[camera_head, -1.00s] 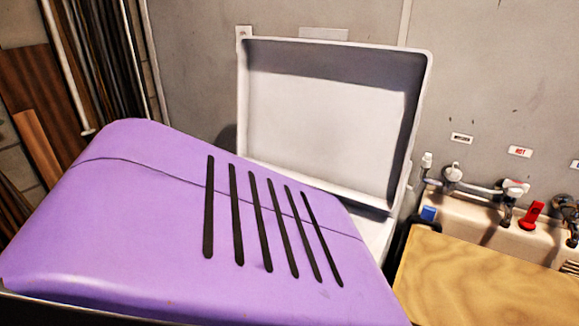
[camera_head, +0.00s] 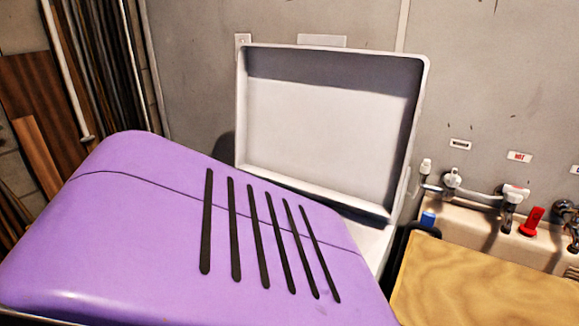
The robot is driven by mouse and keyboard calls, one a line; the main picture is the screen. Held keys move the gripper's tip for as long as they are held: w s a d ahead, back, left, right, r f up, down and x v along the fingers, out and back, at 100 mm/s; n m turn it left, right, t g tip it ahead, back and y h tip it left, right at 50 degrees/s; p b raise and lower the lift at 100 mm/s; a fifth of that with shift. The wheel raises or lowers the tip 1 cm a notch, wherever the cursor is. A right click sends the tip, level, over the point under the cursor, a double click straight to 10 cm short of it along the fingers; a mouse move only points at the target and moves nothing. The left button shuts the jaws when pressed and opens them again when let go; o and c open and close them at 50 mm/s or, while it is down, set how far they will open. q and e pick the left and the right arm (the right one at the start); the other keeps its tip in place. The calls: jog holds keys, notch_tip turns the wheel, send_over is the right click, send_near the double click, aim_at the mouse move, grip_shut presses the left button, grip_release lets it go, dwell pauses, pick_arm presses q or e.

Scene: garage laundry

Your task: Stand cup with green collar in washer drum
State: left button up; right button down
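No cup with a green collar shows in the head view. A white appliance with a raised, shallow, tray-like lid (camera_head: 325,125) stands against the back wall, and it may be the washer. Its drum is hidden behind a large purple panel (camera_head: 130,240) with black slots, which fills the lower left of the view. Neither of my grippers is in view.
A wooden board (camera_head: 480,285) lies at the lower right. Behind it are wall taps and pipes, including a red tap handle (camera_head: 531,221). Wooden planks (camera_head: 35,150) and poles lean at the far left.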

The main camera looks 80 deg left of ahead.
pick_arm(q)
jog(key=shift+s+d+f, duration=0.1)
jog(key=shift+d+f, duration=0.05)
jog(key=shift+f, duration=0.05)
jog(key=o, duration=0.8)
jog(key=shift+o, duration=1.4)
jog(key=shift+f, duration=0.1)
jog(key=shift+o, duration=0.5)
